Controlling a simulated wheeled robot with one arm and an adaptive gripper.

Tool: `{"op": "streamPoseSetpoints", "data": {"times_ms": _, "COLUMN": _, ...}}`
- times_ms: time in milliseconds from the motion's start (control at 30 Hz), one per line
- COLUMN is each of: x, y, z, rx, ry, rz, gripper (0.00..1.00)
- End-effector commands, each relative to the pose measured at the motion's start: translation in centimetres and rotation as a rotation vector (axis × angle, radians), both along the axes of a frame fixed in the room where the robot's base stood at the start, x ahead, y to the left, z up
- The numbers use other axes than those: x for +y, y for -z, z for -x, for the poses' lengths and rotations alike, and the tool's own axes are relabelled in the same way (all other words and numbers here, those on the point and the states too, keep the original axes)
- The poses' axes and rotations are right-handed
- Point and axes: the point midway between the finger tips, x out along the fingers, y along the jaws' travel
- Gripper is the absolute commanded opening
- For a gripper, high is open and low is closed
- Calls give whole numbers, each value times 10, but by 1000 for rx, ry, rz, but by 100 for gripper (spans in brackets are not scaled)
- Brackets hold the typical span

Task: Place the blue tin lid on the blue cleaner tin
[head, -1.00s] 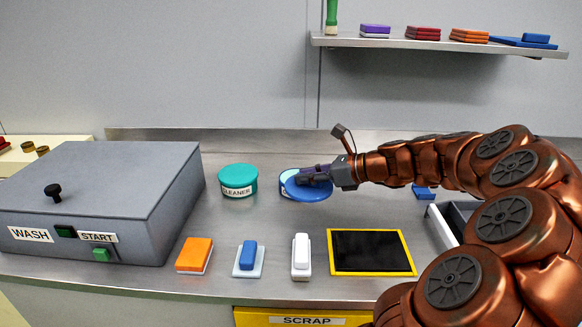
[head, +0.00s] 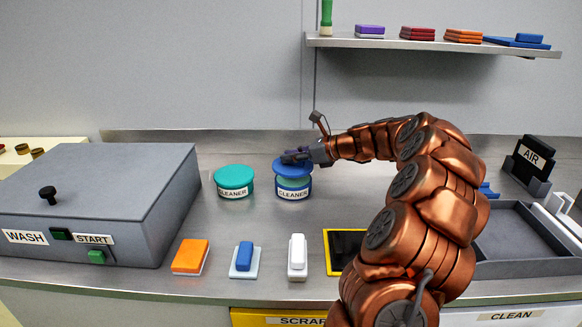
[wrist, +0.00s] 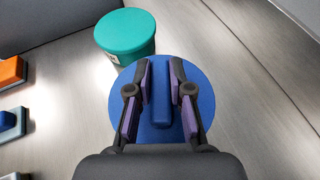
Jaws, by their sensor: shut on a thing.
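The blue tin lid (head: 292,169) is a round blue disc with a raised bar handle; it also shows in the wrist view (wrist: 196,88). My gripper (head: 290,157) is shut on the handle, with purple-padded fingers on both sides of it in the wrist view (wrist: 160,80). The lid is level, directly over the blue cleaner tin (head: 293,193), which has a white CLEANER label. A greenish band shows between lid and tin in the head view; I cannot tell whether they touch. The lid hides the tin in the wrist view.
A teal-lidded cleaner tin (head: 234,180) stands close on the left. The grey WASH box (head: 100,195) is further left. Orange (head: 190,257), blue (head: 245,260) and white (head: 297,257) blocks lie in front. A grey tray (head: 525,235) is at the right. A shelf (head: 430,44) hangs above.

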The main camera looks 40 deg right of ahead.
Motion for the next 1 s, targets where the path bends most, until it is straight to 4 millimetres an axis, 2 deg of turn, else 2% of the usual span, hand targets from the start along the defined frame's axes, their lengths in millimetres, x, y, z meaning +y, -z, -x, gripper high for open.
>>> {"op": "streamPoseSetpoints", "data": {"times_ms": 267, "x": -1, "y": 32, "z": 0, "rx": 2, "ry": 3, "rz": -1, "gripper": 0}}
{"op": "streamPoseSetpoints", "data": {"times_ms": 633, "x": 0, "y": 35, "z": 0, "rx": 0, "ry": 1, "rz": 0, "gripper": 0}}
{"op": "streamPoseSetpoints", "data": {"times_ms": 667, "x": 0, "y": 36, "z": 0, "rx": 0, "ry": 1, "rz": 0, "gripper": 21}}
{"op": "streamPoseSetpoints", "data": {"times_ms": 700, "x": 0, "y": 36, "z": 0, "rx": 0, "ry": 1, "rz": 0, "gripper": 25}}
{"op": "streamPoseSetpoints", "data": {"times_ms": 900, "x": -1, "y": 36, "z": 0, "rx": 0, "ry": 1, "rz": 0, "gripper": 45}}
{"op": "streamPoseSetpoints", "data": {"times_ms": 1000, "x": -1, "y": 36, "z": 0, "rx": 0, "ry": 1, "rz": 0, "gripper": 45}}
